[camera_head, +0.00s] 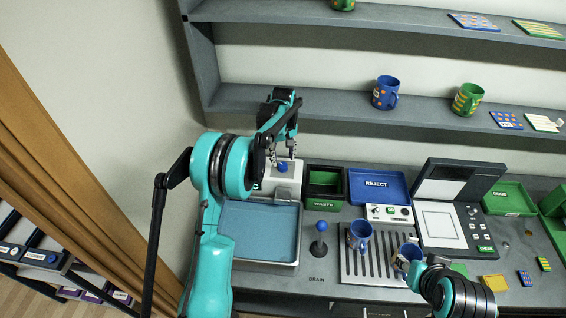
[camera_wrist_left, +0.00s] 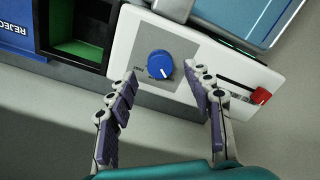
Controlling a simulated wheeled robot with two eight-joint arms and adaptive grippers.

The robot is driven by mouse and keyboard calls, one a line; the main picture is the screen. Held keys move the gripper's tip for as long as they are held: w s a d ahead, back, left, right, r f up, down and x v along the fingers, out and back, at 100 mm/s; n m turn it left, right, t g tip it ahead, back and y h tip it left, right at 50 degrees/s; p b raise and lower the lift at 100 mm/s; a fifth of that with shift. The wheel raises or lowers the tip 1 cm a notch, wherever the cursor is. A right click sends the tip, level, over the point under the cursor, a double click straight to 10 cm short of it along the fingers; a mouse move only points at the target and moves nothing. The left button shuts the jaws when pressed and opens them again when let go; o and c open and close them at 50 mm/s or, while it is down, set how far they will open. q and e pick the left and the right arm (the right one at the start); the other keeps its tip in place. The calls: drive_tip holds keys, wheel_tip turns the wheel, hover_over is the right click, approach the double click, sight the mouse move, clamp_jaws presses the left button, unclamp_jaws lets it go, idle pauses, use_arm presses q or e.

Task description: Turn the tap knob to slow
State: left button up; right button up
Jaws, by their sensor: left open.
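The blue tap knob (camera_wrist_left: 160,65) sits on a grey panel of a white box (camera_wrist_left: 125,38) in the left wrist view. Its white mark points toward the gripper side, a little right; small lettering beside it is too small to read surely. In the head view the knob (camera_head: 283,167) is just below my left gripper (camera_head: 285,148). That gripper is open, its fingertips (camera_wrist_left: 165,80) on either side of the knob and apart from it. My right gripper (camera_head: 408,266) is at a blue mug (camera_head: 409,251) at the lower right; whether it grips the mug is unclear.
A red slider (camera_wrist_left: 261,96) is on the same box. A blue basin (camera_head: 255,228) lies in front, and the green waste bin (camera_head: 325,183) is right of the box. A blue mug (camera_head: 359,234) stands on the drain rack (camera_head: 375,268). A shelf (camera_head: 340,108) runs behind.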

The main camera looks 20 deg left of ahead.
sight(283, 165)
use_arm(q)
drive_tip(key=shift+f, duration=1.85)
drive_tip(key=shift+c, duration=0.2)
drive_tip(key=c, duration=1.1)
